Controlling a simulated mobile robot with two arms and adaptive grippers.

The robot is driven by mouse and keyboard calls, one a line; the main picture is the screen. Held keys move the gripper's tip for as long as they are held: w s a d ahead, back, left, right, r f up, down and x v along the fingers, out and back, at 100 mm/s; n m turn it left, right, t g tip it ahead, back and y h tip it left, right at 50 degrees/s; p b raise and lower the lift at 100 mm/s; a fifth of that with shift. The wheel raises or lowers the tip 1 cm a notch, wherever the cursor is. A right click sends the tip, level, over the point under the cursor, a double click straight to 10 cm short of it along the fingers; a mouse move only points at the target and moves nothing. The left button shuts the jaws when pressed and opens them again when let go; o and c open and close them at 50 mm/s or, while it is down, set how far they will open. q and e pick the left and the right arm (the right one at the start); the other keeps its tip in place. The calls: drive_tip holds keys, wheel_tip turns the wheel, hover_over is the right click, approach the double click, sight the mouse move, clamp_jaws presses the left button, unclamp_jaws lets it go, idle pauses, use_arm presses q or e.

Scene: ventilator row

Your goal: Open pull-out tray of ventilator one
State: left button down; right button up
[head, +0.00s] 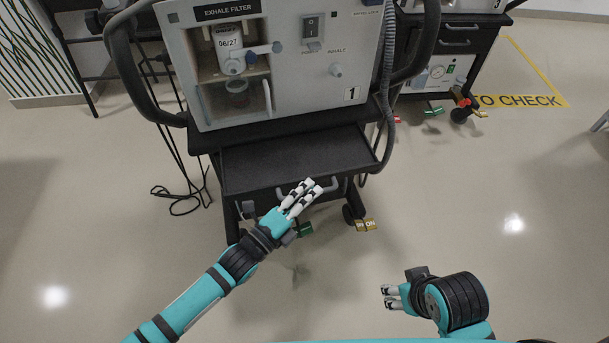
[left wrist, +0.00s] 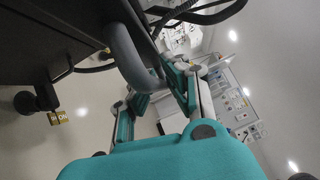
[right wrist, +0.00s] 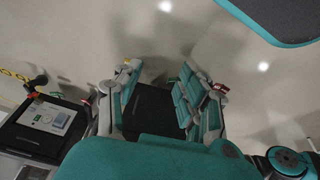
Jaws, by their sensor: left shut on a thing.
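Ventilator one (head: 335,40) is a grey unit marked 1 on a black cart. Its black pull-out tray (head: 295,155) juts out below the unit, its empty top showing. A grey bar handle (head: 338,184) runs along the tray's front; it also shows in the left wrist view (left wrist: 128,55). My left gripper (head: 312,188) is at the handle, shut on it; its fingers hide part of the bar. In the left wrist view the handle's end passes close to the fingers (left wrist: 160,92). My right gripper (head: 387,296) is empty, its fingers apart in the right wrist view (right wrist: 160,88).
Cables (head: 185,195) hang and coil on the floor left of the cart. A corrugated hose (head: 387,90) hangs at its right. Caster wheels with coloured tags (head: 366,224) stand below. Another cart (head: 450,60) is at back right.

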use_arm(q)
drive_tip(key=shift+s+d+f+p, duration=0.1)
drive_tip(key=shift+s+f+p, duration=0.1)
drive_tip(key=shift+s, duration=0.4)
drive_tip(key=shift+s+d+f+p, duration=0.1)
drive_tip(key=shift+s+p, duration=0.05)
drive_tip(key=shift+s, duration=0.4)
use_arm(e)
drive_tip(key=shift+w, duration=0.1)
use_arm(q)
drive_tip(key=c, duration=1.4)
unclamp_jaws()
drive_tip(key=shift+r, duration=0.15)
use_arm(e)
drive_tip(key=shift+w, duration=0.1)
drive_tip(key=shift+w+r, duration=0.1)
use_arm(q)
drive_tip(key=v, duration=1.2)
drive_tip(key=shift+w, duration=0.1)
